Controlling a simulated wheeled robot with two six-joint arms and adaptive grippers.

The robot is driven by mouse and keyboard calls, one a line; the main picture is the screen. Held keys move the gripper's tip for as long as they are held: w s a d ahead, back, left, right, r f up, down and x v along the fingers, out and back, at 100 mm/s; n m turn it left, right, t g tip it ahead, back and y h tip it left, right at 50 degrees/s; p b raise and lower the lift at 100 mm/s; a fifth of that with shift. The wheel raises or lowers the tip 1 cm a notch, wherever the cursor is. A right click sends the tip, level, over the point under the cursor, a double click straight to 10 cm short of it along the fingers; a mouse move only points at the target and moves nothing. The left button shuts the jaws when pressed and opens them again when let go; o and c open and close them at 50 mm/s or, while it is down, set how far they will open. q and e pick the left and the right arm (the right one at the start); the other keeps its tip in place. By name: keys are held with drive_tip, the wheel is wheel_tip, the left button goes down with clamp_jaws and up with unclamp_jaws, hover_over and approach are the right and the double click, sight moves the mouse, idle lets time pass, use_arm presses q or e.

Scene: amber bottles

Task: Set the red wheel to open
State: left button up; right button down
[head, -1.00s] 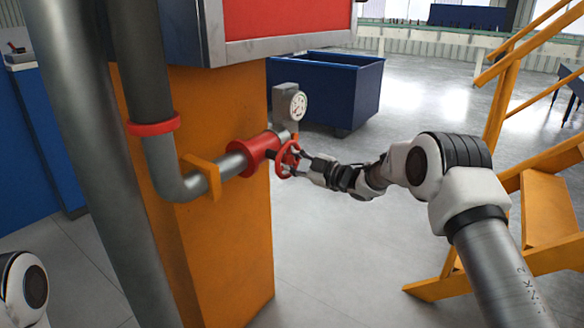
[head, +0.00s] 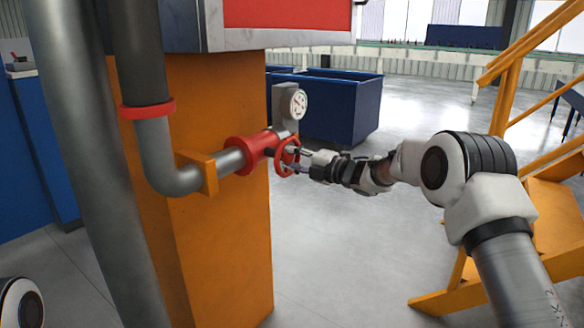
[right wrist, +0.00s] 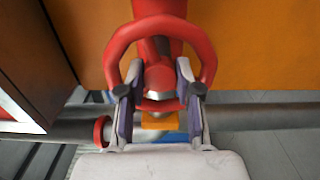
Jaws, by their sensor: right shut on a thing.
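The red wheel (head: 284,157) sits at the end of a red valve body (head: 252,148) on the grey pipe. My right gripper (head: 285,158) is at the wheel, shut on it. In the right wrist view the red wheel (right wrist: 158,40) fills the upper middle, with my right gripper's two fingers (right wrist: 159,90) on either side of its lower part and hub. The lower rim is partly hidden by the fingers. A round white gauge (head: 298,104) stands just above the wheel. My left gripper is not in view.
An orange column (head: 215,240) stands right behind the pipe (head: 170,180). A blue bin (head: 345,100) is behind the gauge. Orange stairs (head: 540,225) rise at the right, beyond my right arm. The floor between column and stairs is clear.

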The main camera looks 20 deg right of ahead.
drive_tip(key=shift+f+n+b, duration=0.15)
drive_tip(key=shift+n+b, duration=0.4)
drive_tip(key=shift+n, duration=0.25)
drive_tip(key=c, duration=1.1)
unclamp_jaws()
drive_tip(key=shift+o, duration=0.2)
drive_tip(key=v, duration=1.2)
